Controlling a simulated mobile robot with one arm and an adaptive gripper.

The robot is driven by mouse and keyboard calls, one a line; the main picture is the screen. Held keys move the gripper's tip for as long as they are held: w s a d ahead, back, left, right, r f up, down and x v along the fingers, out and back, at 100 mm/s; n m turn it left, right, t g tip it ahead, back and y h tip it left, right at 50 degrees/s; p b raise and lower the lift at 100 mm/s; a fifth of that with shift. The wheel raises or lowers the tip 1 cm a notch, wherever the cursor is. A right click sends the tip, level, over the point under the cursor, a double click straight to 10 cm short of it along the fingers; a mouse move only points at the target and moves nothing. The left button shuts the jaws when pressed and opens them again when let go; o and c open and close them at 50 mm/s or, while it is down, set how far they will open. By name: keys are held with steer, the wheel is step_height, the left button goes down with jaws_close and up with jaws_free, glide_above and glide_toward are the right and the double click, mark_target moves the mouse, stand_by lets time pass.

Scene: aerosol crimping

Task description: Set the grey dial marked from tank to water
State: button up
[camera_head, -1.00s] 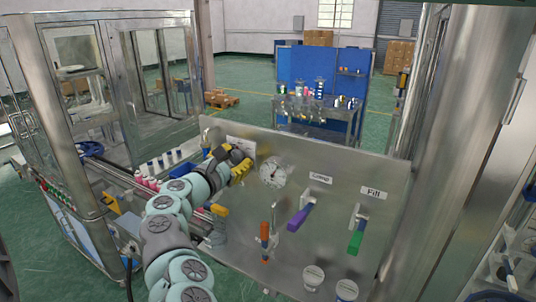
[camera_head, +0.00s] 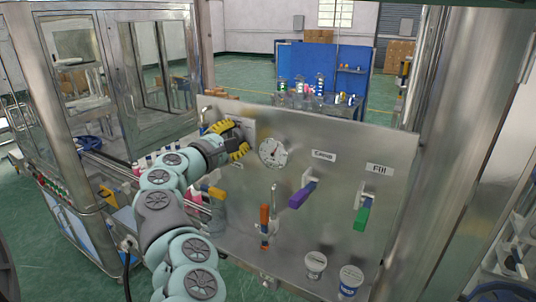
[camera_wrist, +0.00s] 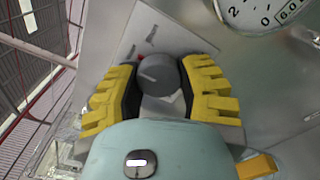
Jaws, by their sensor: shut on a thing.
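The grey dial (camera_wrist: 160,72) sits on the metal panel, between my gripper's two yellow fingers in the wrist view. Their black pads lie against its left and right sides, and my gripper (camera_wrist: 158,84) is shut on it. A pale pointer line on the dial's face points left. A small red mark (camera_wrist: 141,57) and small labels lie above and to its left; their words are too small to read. In the head view my gripper (camera_head: 231,139) is at the panel's upper left, left of the round gauge, and hides the dial.
The panel (camera_head: 330,200) carries a white gauge (camera_head: 273,152), a purple handle (camera_head: 302,195) under a label, a green handle (camera_head: 362,218) under "Fill", and an orange handle (camera_head: 264,225). A yellow handle (camera_wrist: 257,167) is close below my right finger in the wrist view.

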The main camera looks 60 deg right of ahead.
steer(key=o, duration=1.2)
steer(key=shift+s+a, duration=0.2)
steer(key=shift+a, duration=1.8)
steer(key=shift+s+a, duration=0.15)
steer(key=shift+a, duration=1.8)
steer(key=shift+s+a, duration=0.2)
steer(key=shift+a, duration=1.8)
